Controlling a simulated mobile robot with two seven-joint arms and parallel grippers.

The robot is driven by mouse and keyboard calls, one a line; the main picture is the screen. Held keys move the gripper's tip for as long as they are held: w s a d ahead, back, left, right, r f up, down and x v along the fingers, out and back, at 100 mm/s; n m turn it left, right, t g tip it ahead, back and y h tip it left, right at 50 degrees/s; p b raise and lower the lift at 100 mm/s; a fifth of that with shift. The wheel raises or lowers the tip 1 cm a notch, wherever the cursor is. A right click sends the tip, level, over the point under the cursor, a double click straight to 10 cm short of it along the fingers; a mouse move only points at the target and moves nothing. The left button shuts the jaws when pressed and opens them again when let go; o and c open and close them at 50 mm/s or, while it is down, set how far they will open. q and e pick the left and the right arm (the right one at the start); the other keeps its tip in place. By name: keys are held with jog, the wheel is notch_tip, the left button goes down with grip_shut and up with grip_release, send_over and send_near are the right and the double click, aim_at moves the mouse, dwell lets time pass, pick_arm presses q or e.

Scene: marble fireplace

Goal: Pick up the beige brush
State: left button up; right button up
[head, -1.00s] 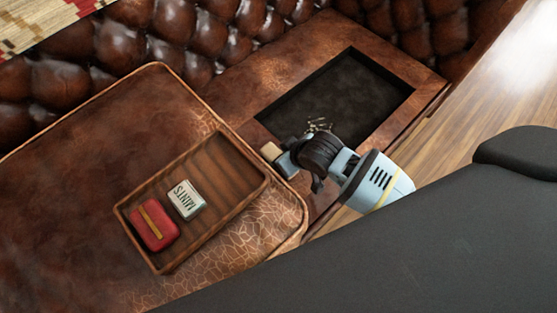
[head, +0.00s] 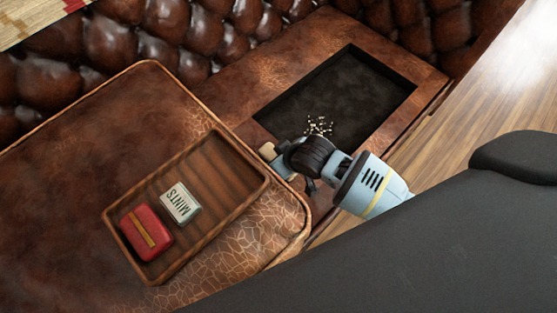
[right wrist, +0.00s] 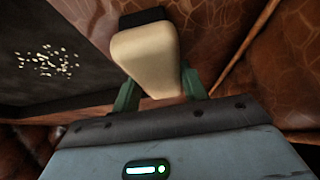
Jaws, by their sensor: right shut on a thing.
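The beige brush (right wrist: 146,58) is a pale rounded block with a dark end in the right wrist view. My right gripper (right wrist: 160,88) is shut on it, with a green finger on either side. In the head view only a small part of the brush (head: 267,148) shows beyond the gripper (head: 278,160), by the right corner of the wooden tray. Whether it touches the surface below cannot be told. My left gripper is not in view.
The wooden tray (head: 228,210) lies on the cracked leather cushion and holds a red tin (head: 147,231) and a white mints tin (head: 180,203). A dark recess (head: 360,90) with pale crumbs (head: 319,126) lies behind my right arm. Tufted leather (head: 190,42) backs the seat.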

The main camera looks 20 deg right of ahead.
jog(key=shift+r, duration=0.1)
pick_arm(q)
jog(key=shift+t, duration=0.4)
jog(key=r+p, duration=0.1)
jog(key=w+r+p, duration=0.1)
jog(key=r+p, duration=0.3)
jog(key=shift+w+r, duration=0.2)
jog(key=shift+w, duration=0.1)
pick_arm(e)
notch_tip(320, 180, up, 10)
jog(key=shift+f, duration=0.1)
